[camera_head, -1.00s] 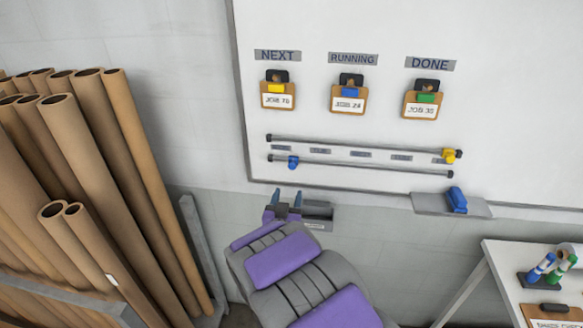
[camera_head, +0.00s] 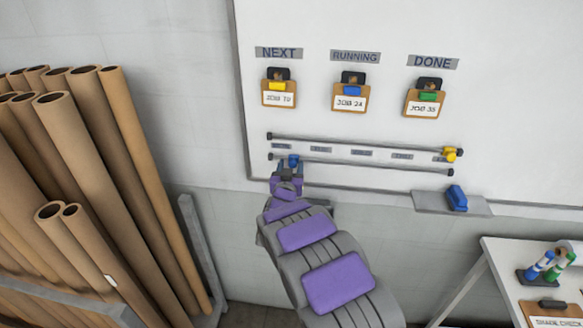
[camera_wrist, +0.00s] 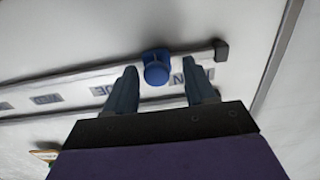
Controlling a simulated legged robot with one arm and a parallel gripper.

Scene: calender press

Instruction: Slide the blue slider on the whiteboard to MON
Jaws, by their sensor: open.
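The blue slider (camera_head: 293,160) sits on the lower rail (camera_head: 370,163) of the whiteboard (camera_head: 520,110), near its left end. It also shows in the wrist view (camera_wrist: 156,68), between my two fingertips with gaps on both sides. My gripper (camera_head: 288,168) is open at the slider, just below the rail in the head view. In the wrist view, my gripper (camera_wrist: 160,75) has one finger partly covering the end label, whose last letter N shows. The TUE label (camera_wrist: 103,90) lies to its left. The slider stands between these two labels, closer to the end one.
A tray with a blue eraser (camera_head: 457,198) is at the board's lower edge. Cardboard tubes (camera_head: 90,150) stand at the left. A table (camera_head: 500,265) with markers is at the right.

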